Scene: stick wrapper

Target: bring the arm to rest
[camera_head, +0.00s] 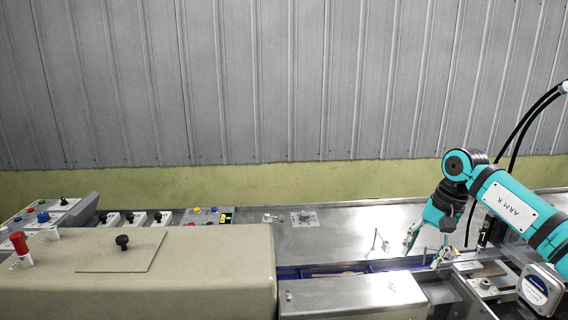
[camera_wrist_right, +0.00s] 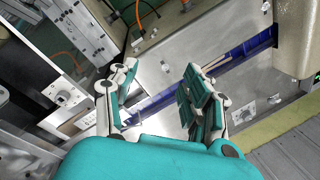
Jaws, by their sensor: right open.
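My right arm (camera_head: 515,205), teal and marked "ARM R", comes in from the right in the head view and bends down over the machine. My right gripper (camera_head: 424,258) points down above the metal top at the right, near the channel. In the right wrist view the right gripper (camera_wrist_right: 158,98) has its two fingers wide apart with nothing between them. The blue-edged channel (camera_wrist_right: 235,68) and the metal plate lie beyond the fingers. My left gripper is not in view.
A beige machine housing (camera_head: 200,285) fills the lower left, with a red knob (camera_head: 19,243) on it. Button panels (camera_head: 207,216) stand behind it. A metal cover (camera_head: 350,292) lies left of my gripper. The metal top (camera_head: 340,235) is mostly clear. A corrugated wall (camera_head: 250,80) closes the back.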

